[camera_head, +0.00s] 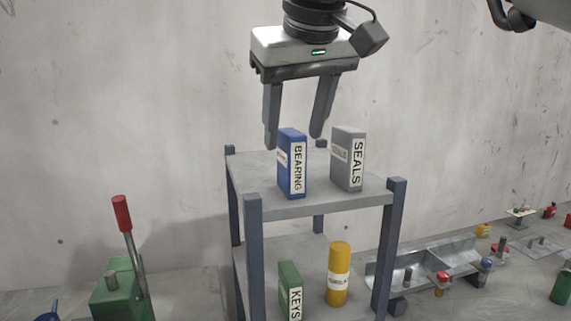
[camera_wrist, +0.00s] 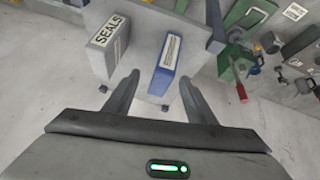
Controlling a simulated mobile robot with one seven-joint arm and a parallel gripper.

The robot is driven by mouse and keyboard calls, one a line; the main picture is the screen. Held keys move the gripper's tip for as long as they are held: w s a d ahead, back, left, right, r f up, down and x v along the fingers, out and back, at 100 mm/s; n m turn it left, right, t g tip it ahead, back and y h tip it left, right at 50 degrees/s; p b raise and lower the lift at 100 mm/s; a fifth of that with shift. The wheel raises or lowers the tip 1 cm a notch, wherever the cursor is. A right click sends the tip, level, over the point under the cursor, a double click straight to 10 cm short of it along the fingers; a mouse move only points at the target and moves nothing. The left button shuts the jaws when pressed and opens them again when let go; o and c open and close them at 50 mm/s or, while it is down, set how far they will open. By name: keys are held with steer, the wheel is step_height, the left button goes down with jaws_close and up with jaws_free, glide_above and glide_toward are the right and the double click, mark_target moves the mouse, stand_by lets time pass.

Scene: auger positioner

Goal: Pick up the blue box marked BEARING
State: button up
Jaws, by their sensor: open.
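The blue box marked BEARING (camera_head: 292,162) stands upright on the top shelf of a small rack, with a white label on its side. It also shows in the wrist view (camera_wrist: 167,68), ahead of and between the two fingers. My gripper (camera_head: 294,140) is open and empty. In the head view its fingers point down, with the tips near the height of the box's top and seemingly behind it. In the wrist view the fingertips (camera_wrist: 161,76) are spread on either side of the box. I cannot tell the exact gap to the box.
A grey SEALS box (camera_head: 348,158) stands close right of the blue box on the same shelf (camera_head: 268,207). Corner posts (camera_head: 396,190) rise slightly above it. Below are a green KEYS box (camera_head: 290,290) and a yellow cylinder (camera_head: 339,275). A red-handled lever (camera_head: 122,215) stands left.

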steer(key=x, duration=0.4)
steer(key=shift+s+a+f, duration=0.1)
steer(key=shift+s+f, duration=0.05)
steer(key=shift+f, duration=0.05)
steer(key=shift+r, duration=0.1)
jaws_close()
